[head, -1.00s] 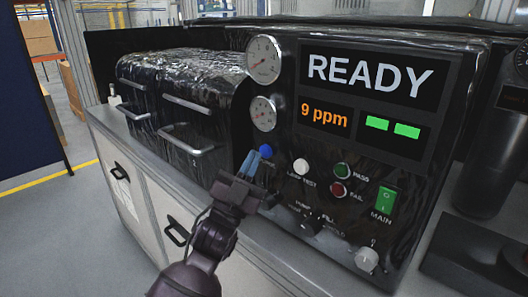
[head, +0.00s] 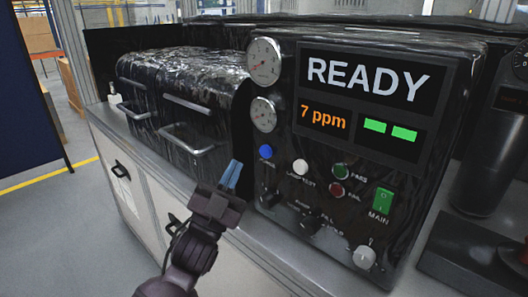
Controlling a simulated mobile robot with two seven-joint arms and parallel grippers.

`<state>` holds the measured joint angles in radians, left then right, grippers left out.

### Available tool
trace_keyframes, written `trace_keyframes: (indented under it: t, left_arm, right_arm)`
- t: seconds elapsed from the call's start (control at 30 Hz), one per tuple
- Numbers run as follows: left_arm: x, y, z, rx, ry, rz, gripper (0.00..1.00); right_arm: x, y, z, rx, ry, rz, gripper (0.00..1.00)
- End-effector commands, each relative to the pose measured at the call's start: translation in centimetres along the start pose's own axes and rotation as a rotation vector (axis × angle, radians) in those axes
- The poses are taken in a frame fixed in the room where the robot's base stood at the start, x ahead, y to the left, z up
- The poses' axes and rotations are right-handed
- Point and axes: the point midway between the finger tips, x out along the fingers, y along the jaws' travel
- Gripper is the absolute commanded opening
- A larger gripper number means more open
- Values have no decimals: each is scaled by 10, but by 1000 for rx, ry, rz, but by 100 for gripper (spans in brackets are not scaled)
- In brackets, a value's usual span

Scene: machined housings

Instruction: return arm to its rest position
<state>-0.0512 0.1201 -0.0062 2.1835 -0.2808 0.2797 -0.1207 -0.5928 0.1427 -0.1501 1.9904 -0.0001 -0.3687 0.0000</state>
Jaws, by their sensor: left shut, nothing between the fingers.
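My left gripper (head: 233,174) is in the lower middle of the head view. Its blue fingertips are shut with nothing between them. It is in front of the black machine, to the left of and below the blue button (head: 265,152), and appears clear of it. My right gripper is not in view.
Two round gauges (head: 264,62) are left of the display. A white button (head: 300,167), green and red lamps (head: 338,188), a green MAIN switch (head: 383,201) and knobs are below. Handled black covers (head: 187,104) stand at left. Open floor (head: 50,220) lies left of the bench.

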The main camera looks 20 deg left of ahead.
Motion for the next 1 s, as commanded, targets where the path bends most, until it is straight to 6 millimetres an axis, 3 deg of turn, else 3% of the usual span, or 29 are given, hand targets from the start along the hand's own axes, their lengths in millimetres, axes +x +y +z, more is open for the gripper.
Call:
trace_keyframes:
  t: [0.3,0.47,0.57,0.7,0.83,1.0]
  left_arm:
    - [-3,1,3,-4,-13,4,0]
    - [-35,15,34,-56,-168,41,0]
    - [-78,30,67,-115,-349,81,0]
    - [-153,53,105,-203,-623,134,0]
    - [-228,72,126,-279,-866,174,0]
    - [-320,91,134,-360,-1142,214,0]
  right_arm:
    - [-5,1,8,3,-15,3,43]
    - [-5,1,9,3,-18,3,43]
    - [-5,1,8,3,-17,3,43]
    - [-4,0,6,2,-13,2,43]
    - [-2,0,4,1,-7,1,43]
    - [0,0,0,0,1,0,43]
